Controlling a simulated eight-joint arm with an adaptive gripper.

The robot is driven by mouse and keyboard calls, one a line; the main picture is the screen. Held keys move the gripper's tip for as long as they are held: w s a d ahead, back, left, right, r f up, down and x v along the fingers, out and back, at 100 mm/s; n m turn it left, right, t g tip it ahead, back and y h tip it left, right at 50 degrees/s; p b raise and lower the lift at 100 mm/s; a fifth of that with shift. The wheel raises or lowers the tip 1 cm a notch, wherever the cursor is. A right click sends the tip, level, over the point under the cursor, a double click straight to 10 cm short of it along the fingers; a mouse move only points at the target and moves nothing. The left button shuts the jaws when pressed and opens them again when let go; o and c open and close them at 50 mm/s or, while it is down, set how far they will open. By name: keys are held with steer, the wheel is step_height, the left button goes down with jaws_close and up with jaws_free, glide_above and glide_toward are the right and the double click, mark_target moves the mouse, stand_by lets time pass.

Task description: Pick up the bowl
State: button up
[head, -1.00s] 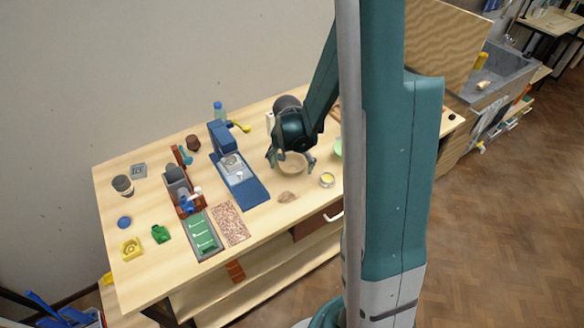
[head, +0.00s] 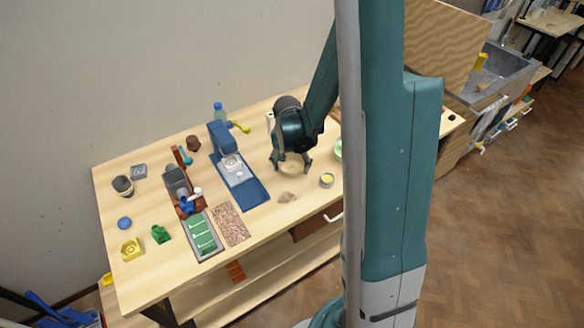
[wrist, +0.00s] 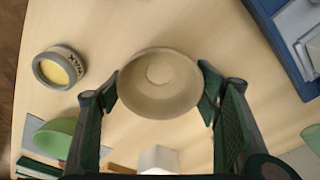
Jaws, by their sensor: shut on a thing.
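The beige round bowl (head: 291,166) is at the right part of the workbench, upright, its open side up. In the wrist view the bowl (wrist: 158,82) sits between the two fingers, its plain inside showing. My gripper (head: 291,170) comes down from above and is shut on the bowl, one fingertip against each side of its outer wall. The gripper (wrist: 160,92) also shows this in the wrist view. The bowl looks to be at table level; I cannot tell whether it touches the top.
A wax tin (head: 327,180) stands close right of the bowl, and a green bowl (head: 338,150) is partly hidden behind my arm. A blue machine (head: 238,176) stands to the left. A tan lump (head: 287,197) lies in front. Several small items fill the bench's left half.

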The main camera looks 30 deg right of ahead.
mark_target(292, 171)
steer(key=shift+r, duration=0.1)
step_height(292, 171, up, 10)
steer(key=shift+p, duration=0.35)
stand_by(0.6)
steer(key=shift+d, duration=0.1)
stand_by(0.6)
steer(key=s+d+r+p, duration=0.1)
steer(key=s+d+r, duration=0.2)
steer(key=d, duration=0.8)
steer(key=s+d+r+n+p, duration=0.1)
steer(key=s+d+r, duration=0.2)
steer(key=d, duration=0.8)
steer(key=shift+r, duration=0.6)
steer(key=shift+a, duration=0.1)
steer(key=shift+f, duration=2.9)
